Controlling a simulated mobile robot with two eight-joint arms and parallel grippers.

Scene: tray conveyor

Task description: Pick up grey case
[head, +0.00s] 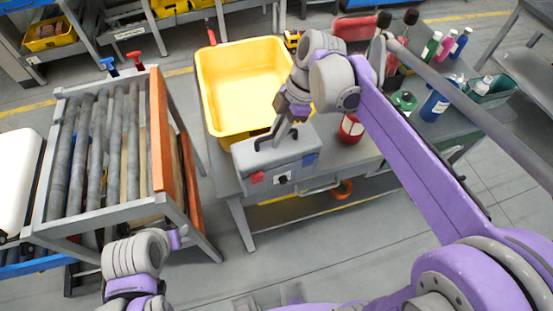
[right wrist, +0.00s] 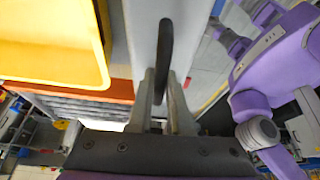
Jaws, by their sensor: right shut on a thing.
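The grey case (head: 262,158), with a red latch, a blue latch and a dark handle on top, is at the front of the grey table (head: 345,160), just in front of the yellow bin. I cannot tell whether its base touches the table. My right gripper (head: 284,134) comes down from above and is shut on the case's handle. In the right wrist view the dark handle (right wrist: 165,50) stands between the two fingers of the gripper (right wrist: 161,92), with the case's pale top (right wrist: 190,30) beyond. My left arm shows at the lower left, but its fingers are not visible.
The large yellow bin (head: 205,100) stands right behind the case; it also shows in the right wrist view (right wrist: 50,75). A roller conveyor (head: 165,130) with an orange side is at left. Several bottles, a red-lidded jar (head: 350,130) and a green bin (head: 495,92) stand at right.

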